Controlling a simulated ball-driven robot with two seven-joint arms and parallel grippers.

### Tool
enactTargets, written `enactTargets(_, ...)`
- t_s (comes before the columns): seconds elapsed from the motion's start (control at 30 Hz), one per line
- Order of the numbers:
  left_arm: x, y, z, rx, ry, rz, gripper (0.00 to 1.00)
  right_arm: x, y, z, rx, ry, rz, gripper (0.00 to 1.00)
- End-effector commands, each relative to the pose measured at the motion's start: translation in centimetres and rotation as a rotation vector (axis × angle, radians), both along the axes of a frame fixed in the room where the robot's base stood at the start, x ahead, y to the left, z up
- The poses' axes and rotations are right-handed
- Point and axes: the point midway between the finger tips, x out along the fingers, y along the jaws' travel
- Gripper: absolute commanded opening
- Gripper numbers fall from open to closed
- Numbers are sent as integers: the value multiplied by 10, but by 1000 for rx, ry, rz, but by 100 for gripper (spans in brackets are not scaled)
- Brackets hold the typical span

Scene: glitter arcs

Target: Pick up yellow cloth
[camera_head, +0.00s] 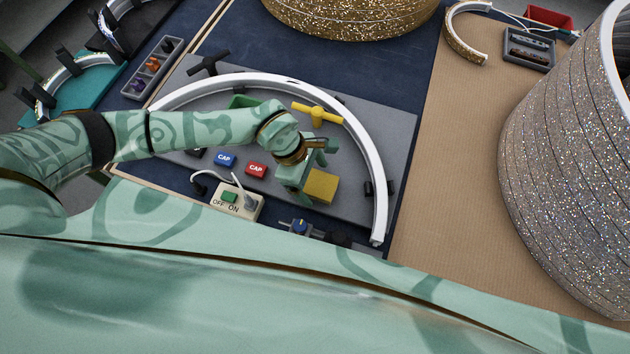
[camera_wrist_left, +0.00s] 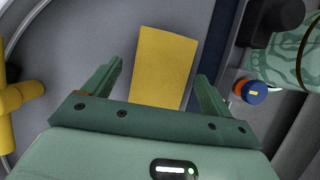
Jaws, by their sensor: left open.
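The yellow cloth (camera_head: 321,186) is a small flat square lying on the grey board inside the white arc, in the head view. In the left wrist view the cloth (camera_wrist_left: 164,66) lies ahead of and between the two fingers; its near edge is hidden behind the gripper body. My left gripper (camera_head: 312,176) is at the cloth's left side in the head view. In the left wrist view the gripper (camera_wrist_left: 160,78) is open, with nothing held between its fingers. I cannot tell its exact height over the cloth. My right gripper is not in view.
A white arc (camera_head: 362,140) curves around the work area. A yellow T-handle (camera_head: 317,114), a red cap (camera_head: 256,170), a blue cap (camera_head: 224,159) and a switch box (camera_head: 236,202) are close by. A large glitter cylinder (camera_head: 575,150) stands at right. Brown table surface between is clear.

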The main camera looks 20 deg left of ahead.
Motion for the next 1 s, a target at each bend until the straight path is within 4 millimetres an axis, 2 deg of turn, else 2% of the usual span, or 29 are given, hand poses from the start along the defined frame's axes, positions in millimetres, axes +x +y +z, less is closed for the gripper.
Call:
enactTargets(0.73, 0, 0, -5, 0, 1, 1, 85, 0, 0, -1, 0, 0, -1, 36)
enactTargets(0.9, 0, 0, -5, 0, 1, 1, 37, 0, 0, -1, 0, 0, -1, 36)
enactTargets(1.0, 0, 0, -5, 0, 1, 0, 37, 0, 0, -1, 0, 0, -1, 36)
